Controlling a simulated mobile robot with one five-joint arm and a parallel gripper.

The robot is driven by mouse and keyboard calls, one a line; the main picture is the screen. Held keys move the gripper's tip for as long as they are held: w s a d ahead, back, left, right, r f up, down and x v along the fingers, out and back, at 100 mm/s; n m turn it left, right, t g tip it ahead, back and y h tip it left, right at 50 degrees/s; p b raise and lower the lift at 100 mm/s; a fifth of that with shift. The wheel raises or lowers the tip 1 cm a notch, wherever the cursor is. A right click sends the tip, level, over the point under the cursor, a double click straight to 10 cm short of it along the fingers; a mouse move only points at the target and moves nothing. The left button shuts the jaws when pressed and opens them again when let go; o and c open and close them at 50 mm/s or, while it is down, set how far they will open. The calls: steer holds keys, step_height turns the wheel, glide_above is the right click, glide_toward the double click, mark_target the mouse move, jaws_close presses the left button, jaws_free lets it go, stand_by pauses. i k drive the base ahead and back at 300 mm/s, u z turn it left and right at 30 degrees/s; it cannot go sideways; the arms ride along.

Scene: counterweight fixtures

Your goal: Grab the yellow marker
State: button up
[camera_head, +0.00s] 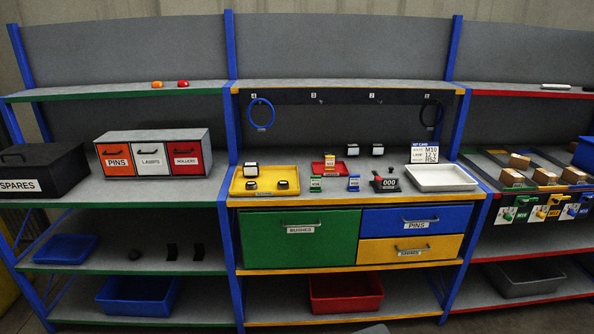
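No pen-shaped yellow marker can be made out for certain. A small orange-yellow piece (157,84) lies on the upper left shelf beside a red piece (183,83). A yellow tag-like piece (538,214) hangs at the front of the right counter among green and blue ones. I cannot tell which of these is the marker. My gripper is not in view.
The middle counter holds a yellow tray (236,187), a red tray (317,174), a white tray (440,188) and small labelled blocks. Drawers (300,250) are shut below. A black SPARES box (40,172) stands left. Blue upright posts (231,50) divide the bays.

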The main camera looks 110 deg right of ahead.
mark_target(329, 161)
steer(key=u, duration=0.1)
steer(key=i, duration=0.6)
steer(key=z, duration=3.55)
steer(key=i, duration=0.9)
